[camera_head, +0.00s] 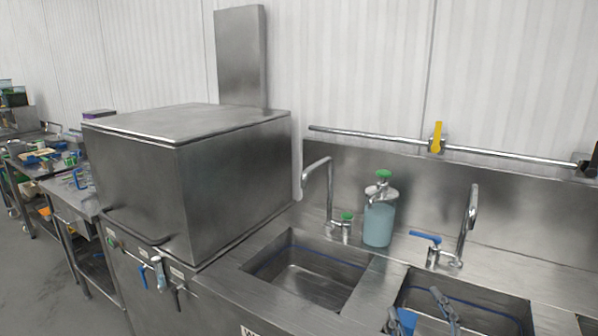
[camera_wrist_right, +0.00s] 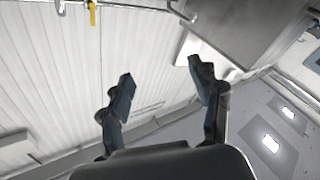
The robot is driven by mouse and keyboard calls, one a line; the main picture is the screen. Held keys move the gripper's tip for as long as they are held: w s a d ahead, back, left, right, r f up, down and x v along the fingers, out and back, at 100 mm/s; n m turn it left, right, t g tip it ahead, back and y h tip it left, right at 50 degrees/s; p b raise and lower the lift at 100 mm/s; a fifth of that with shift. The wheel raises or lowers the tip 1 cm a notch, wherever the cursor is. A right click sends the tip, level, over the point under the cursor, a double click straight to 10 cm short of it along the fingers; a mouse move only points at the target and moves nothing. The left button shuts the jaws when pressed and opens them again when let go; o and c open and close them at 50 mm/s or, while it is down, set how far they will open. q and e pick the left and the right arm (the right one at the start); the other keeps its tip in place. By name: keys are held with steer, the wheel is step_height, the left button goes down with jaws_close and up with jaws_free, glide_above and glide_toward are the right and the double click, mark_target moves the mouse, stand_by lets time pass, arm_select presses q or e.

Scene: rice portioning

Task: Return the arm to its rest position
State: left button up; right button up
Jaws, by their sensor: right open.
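My right gripper (camera_head: 420,308) shows at the bottom edge of the head view, in front of the right sink basin. In the right wrist view my right gripper (camera_wrist_right: 161,78) has its two dark fingers spread wide, with nothing between them. Behind the fingers are the white ribbed wall and part of the ceiling. My left gripper is in neither view.
A large steel box unit (camera_head: 190,180) stands left of the left sink basin (camera_head: 310,272). A blue soap bottle (camera_head: 378,223) stands behind the sinks, between the left faucet (camera_head: 329,195) and right faucet (camera_head: 467,225). Steel work tables (camera_head: 65,200) stand at far left.

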steer(key=s+d+f+m+g+h, duration=0.2)
steer(key=s+f+g, duration=0.2)
steer(key=f, duration=0.5)
steer(key=s+d+f+m+g+h, duration=0.1)
steer(key=s+f+m+g, duration=0.3)
steer(key=f, duration=0.5)
steer(key=s+a+f+g+y, duration=0.1)
steer(key=s+f+g, duration=0.35)
steer(key=s, duration=0.35)
steer(key=s+a+f+g, duration=0.2)
steer(key=s+f+g, duration=0.25)
steer(key=s, duration=0.35)
steer(key=s+f+x, duration=0.1)
steer(key=s+x, duration=0.2)
steer(key=x, duration=0.9)
steer(key=s+x, duration=0.2)
steer(key=x, duration=1)
steer(key=s+d+f+g, duration=0.1)
steer(key=s+d+f, duration=0.2)
steer(key=s+f, duration=1.5)
steer(key=shift+f+n+g, duration=0.3)
steer(key=shift+f+n, duration=0.05)
steer(key=shift+n, duration=0.05)
